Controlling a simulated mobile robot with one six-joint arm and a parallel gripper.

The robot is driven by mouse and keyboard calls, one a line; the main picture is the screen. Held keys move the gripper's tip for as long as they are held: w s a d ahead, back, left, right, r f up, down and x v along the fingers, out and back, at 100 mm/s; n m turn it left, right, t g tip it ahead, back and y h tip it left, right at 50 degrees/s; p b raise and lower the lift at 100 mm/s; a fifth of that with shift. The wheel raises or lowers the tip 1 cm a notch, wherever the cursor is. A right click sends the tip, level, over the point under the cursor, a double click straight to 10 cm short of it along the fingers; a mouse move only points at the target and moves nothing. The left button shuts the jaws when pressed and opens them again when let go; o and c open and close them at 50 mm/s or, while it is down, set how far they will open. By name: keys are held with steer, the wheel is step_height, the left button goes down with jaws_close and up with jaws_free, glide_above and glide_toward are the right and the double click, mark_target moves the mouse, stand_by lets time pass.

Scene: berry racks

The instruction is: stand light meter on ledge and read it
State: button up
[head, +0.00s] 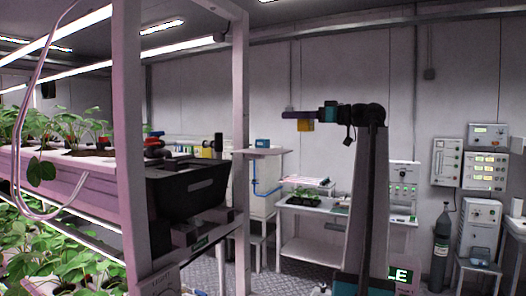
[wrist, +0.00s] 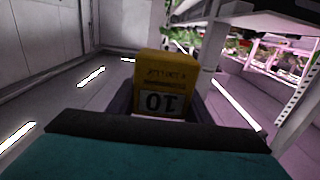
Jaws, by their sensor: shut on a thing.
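My gripper (head: 297,114) reaches left from my arm in the head view, held high in open air. It is shut on the yellow light meter (head: 306,126), which hangs just under the fingers. In the wrist view the light meter (wrist: 166,68) stands between the dark fingers (wrist: 160,104). Its pale display faces the camera, and its digits appear upside down, looking like 10.
The rack post (head: 240,120) and a black bin (head: 188,190) stand to the left. A white bench (head: 310,246) with seedlings is behind. Plant racks (head: 60,165) fill the far left.

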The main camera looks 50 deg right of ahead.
steer(key=shift+w+a+f, duration=0.1)
steer(key=shift+w+a+f, duration=0.2)
steer(key=shift+w+a, duration=0.25)
steer(key=shift+a, duration=2.15)
steer(key=shift+w+a+f, duration=0.25)
steer(key=shift+w+a, duration=0.25)
steer(key=shift+a, duration=2.05)
steer(key=shift+w+a+f, duration=0.2)
steer(key=shift+w+a, duration=0.25)
steer(key=shift+a, duration=2.15)
steer(key=shift+f+p, duration=1)
steer(key=shift+f, duration=0.75)
steer(key=shift+f, duration=0.1)
steer(key=o, duration=1.2)
steer(key=shift+c, duration=0.2)
